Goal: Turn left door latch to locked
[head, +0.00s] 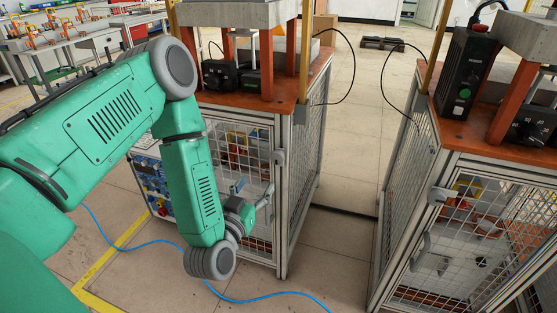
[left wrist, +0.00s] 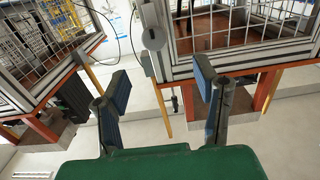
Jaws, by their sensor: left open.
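The left wire-mesh cabinet (head: 240,160) stands in the middle of the head view. Its grey door latch (head: 279,157) sits on the front right corner post. The latch (left wrist: 153,38) shows in the left wrist view as a rounded grey piece, above and between the fingertips. I cannot tell its locked state. My left gripper (head: 255,203) is in front of the cabinet door, below the latch. In the left wrist view, its two blue-padded fingers (left wrist: 161,77) are spread apart with nothing between them. My right gripper is not in view.
A second mesh cabinet (head: 455,240) stands at the right, with its own latch (head: 438,195). An open floor gap lies between the cabinets. A blue hose (head: 262,299) lies on the floor. A workbench (head: 60,45) stands at the back left.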

